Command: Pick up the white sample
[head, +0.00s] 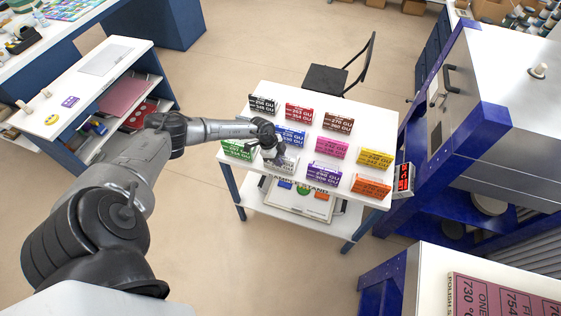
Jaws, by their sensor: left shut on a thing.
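The white sample (287,164), a small block with printed lettering, is at the front of the white table (262,97), between the green sample and the purple sample. My left gripper (274,153) reaches in from the left and is shut on the white sample from above, hiding part of it. I cannot tell whether the sample still touches the table top. My right gripper is not in view.
Near the white sample are the green sample (236,149), blue sample (292,136) and purple sample (324,172). Several other coloured samples stand further off. A black chair (335,79) is behind the table, and a kiln (500,125) stands at right.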

